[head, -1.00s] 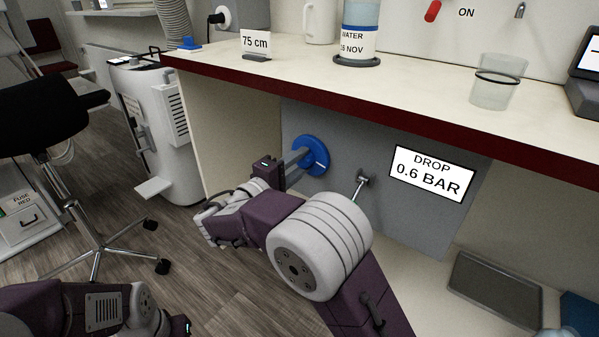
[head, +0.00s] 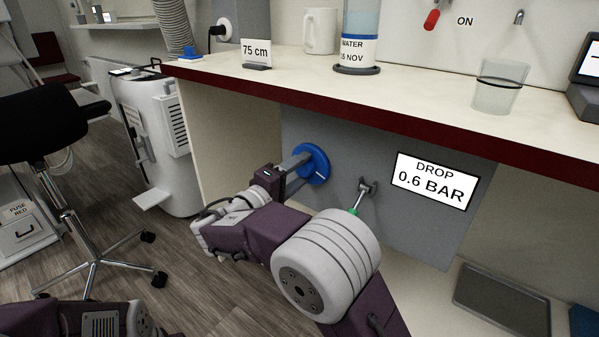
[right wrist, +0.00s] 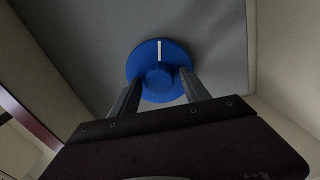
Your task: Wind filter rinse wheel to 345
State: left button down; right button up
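The filter rinse wheel (head: 319,164) is a blue disc on the grey panel under the counter. In the right wrist view the wheel (right wrist: 135,65) faces me, with a raised blue hub and a white mark pointing up. My right gripper (head: 298,166) reaches the wheel from the left. In the right wrist view its two fingers (right wrist: 160,80) stand on either side of the hub, spread, with a small gap seeming to show at each side. Whether they touch it is unclear. No numbers are visible on the wheel. Only part of my left arm shows at bottom left; its gripper is outside the frame.
A small metal valve (head: 366,188) projects from the panel right of the wheel, near my right arm. A DROP 0.6 BAR sign (head: 435,182) hangs beside it. The counter edge (head: 400,115) overhangs above. A dark tray (head: 502,300) lies at lower right; a stool (head: 45,125) stands left.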

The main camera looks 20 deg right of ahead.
jog(key=shift+s+a+r, duration=0.1)
jog(key=shift+a, duration=0.1)
jog(key=p+v, duration=0.4)
jog(key=v, duration=0.4)
jog(key=shift+s+a+p, duration=0.25)
jog(key=shift+s+p, duration=0.05)
